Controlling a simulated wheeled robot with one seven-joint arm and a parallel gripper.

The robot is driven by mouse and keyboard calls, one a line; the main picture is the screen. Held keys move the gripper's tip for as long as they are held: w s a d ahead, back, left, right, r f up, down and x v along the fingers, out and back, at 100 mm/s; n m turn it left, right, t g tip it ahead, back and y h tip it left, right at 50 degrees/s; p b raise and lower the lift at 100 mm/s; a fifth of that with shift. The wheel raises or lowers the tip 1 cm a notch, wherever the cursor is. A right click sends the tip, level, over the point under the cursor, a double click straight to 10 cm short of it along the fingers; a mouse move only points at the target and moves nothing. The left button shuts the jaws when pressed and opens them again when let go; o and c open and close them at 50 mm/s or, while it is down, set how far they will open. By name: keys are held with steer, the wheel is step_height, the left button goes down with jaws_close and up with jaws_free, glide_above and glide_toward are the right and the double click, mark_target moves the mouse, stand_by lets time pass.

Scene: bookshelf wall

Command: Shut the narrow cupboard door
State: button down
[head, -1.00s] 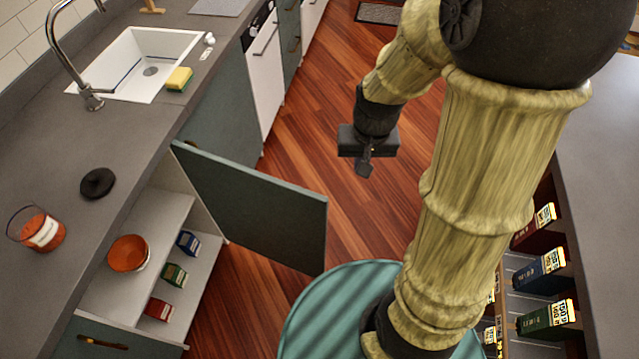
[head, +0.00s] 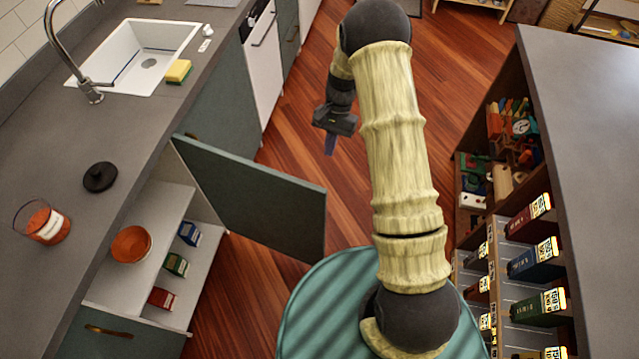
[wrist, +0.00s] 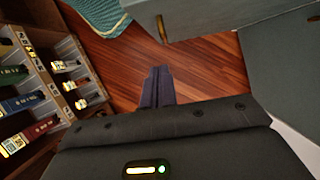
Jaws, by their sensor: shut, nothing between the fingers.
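The narrow cupboard door (head: 255,200) is a dark teal panel. It stands wide open, swung out over the wooden floor from the cupboard (head: 150,270) on the left. In the head view my gripper (head: 330,145) is beyond the door, past its upper edge, pointing down and apart from it. In the wrist view my gripper's fingers (wrist: 157,85) are together and empty above the floor. A grey-teal panel with a small brass handle (wrist: 161,28) shows at the top of the wrist view and looks like the door's outer face.
The open cupboard holds an orange bowl (head: 131,244) and several small boxes. The grey counter (head: 60,190) carries a sink (head: 140,58), a yellow sponge (head: 179,71) and a glass jar (head: 42,222). A bookshelf (head: 510,250) stands at the right. Wooden floor lies clear between.

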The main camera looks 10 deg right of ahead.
steer(key=s+a+f+p, duration=0.4)
steer(key=s+f, duration=0.2)
steer(key=f, duration=0.3)
steer(key=shift+s, duration=0.35)
steer(key=shift+f, duration=0.1)
stand_by(0.4)
